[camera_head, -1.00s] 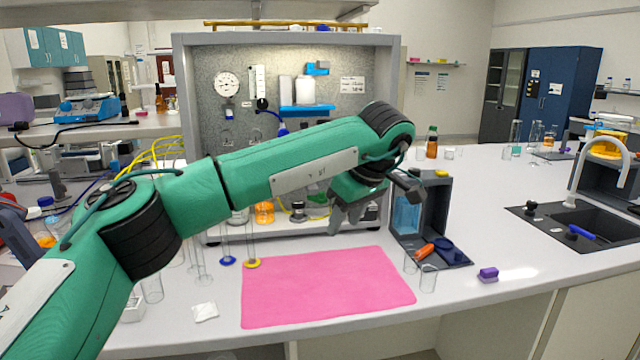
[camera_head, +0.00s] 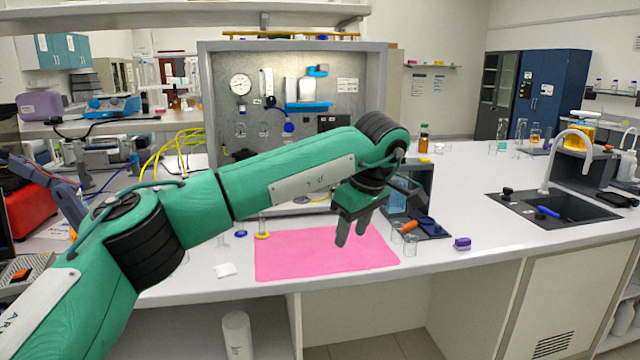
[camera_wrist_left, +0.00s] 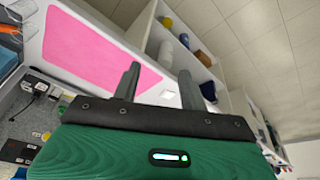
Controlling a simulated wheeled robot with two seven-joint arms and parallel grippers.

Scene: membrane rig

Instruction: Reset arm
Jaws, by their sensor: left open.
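My left arm is green with black joints and reaches across the head view from the left. Its gripper (camera_head: 351,232) hangs over the right part of the pink mat (camera_head: 290,258), fingers pointing down. The fingers are apart, with nothing between them. In the left wrist view the two grey fingers (camera_wrist_left: 158,88) also stand apart and empty, with the pink mat (camera_wrist_left: 85,45) beyond them. My right gripper is in neither view.
The grey-framed rig panel (camera_head: 238,115) stands behind the arm. A dark stand (camera_head: 425,185), an orange item (camera_head: 408,226) and small glass beakers (camera_head: 410,246) are right of the mat. A purple block (camera_head: 462,243) and a sink (camera_head: 555,211) are further right. The right bench top is largely clear.

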